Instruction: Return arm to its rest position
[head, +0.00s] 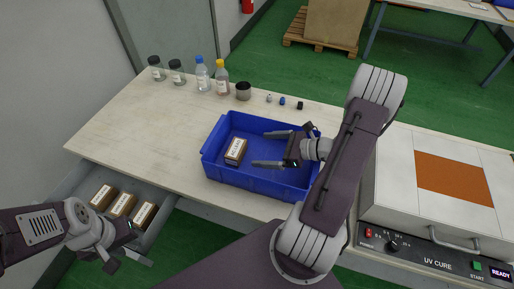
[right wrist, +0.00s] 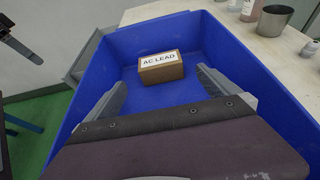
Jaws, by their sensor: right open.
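My right gripper (head: 268,149) is open and empty. Its fingers point left over the blue bin (head: 258,183), to the right of a small brown box (head: 235,151) lying inside. In the right wrist view the box (right wrist: 161,68) carries a label reading "AC LEAD" and sits on the bin floor, ahead of the two spread fingers (right wrist: 163,92) and apart from them. My left gripper (head: 121,248) is at the lower left, beside the open drawer; its jaw opening is not clear.
The open drawer (head: 166,222) holds several labelled brown boxes (head: 123,205). Jars and bottles (head: 202,74), a dark cup (head: 243,91) and small caps stand along the table's back edge. The UV cure unit (head: 440,190) stands at the right. The table's left part is clear.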

